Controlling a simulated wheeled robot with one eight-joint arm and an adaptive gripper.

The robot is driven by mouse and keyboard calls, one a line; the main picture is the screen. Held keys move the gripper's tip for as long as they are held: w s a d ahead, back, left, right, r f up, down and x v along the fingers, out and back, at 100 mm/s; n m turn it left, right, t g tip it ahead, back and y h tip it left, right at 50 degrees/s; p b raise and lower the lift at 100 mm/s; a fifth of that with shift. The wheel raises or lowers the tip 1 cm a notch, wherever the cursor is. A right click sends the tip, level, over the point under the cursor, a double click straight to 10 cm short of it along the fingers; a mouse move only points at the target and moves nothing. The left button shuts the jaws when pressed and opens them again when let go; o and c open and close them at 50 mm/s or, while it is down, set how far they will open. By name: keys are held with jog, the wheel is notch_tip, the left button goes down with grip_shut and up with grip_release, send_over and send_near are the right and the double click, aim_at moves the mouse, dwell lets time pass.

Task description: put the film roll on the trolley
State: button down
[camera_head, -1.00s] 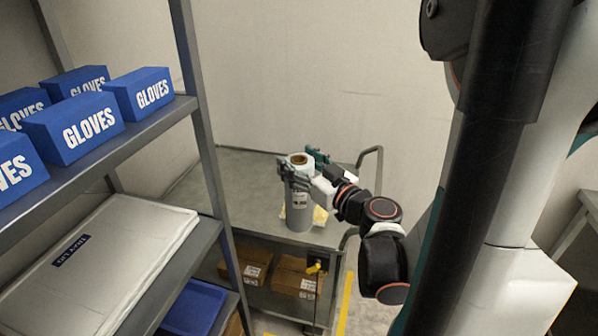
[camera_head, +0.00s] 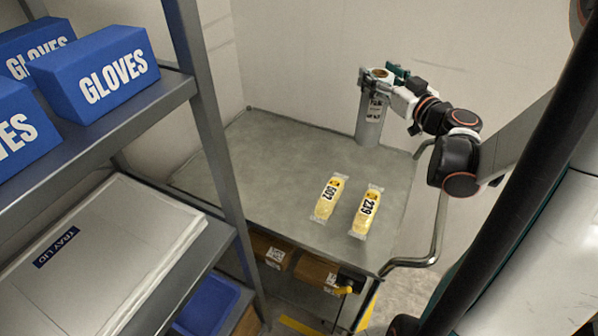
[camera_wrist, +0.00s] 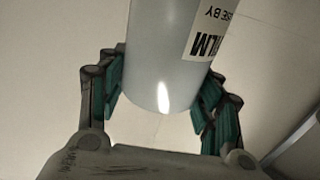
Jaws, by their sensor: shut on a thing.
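The film roll (camera_head: 370,122) is a pale grey upright cylinder with a brown core and a white label. My gripper (camera_head: 384,86) is shut around its upper part. In the wrist view, the film roll (camera_wrist: 166,60) sits between the two teal-padded fingers of my gripper (camera_wrist: 162,88). The trolley (camera_head: 265,155) has a grey top. The roll appears at its far right part, near the wall; I cannot tell whether its base touches the top.
Two yellow packets, marked 502 (camera_head: 328,198) and 239 (camera_head: 367,211), lie on the trolley's front right part. The left of the top is clear. A shelf rack (camera_head: 212,120) with blue glove boxes (camera_head: 95,75) and a tray lid (camera_head: 110,250) stands at left. Cartons (camera_head: 313,270) sit below.

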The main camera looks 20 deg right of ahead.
jog(key=w+d+r+y+b, duration=0.1)
jog(key=w+d+r, duration=0.1)
jog(key=w+d, duration=0.3)
notch_tip(320, 180, down, 20)
jog(key=b, duration=0.8)
jog(key=shift+a+n, duration=0.2)
jog(key=shift+n, duration=0.2)
jog(key=shift+s+f, duration=0.1)
jog(key=shift+f, duration=0.05)
jog(key=c, duration=0.9)
grip_release()
jog(key=shift+f, duration=0.1)
jog(key=shift+c, duration=0.2)
jog(key=o, duration=0.4)
jog(key=shift+o, duration=0.2)
jog(key=s+d+p, duration=0.1)
jog(key=s, duration=1.1)
jog(key=shift+d+p, duration=0.3)
jog(key=shift+p, duration=0.05)
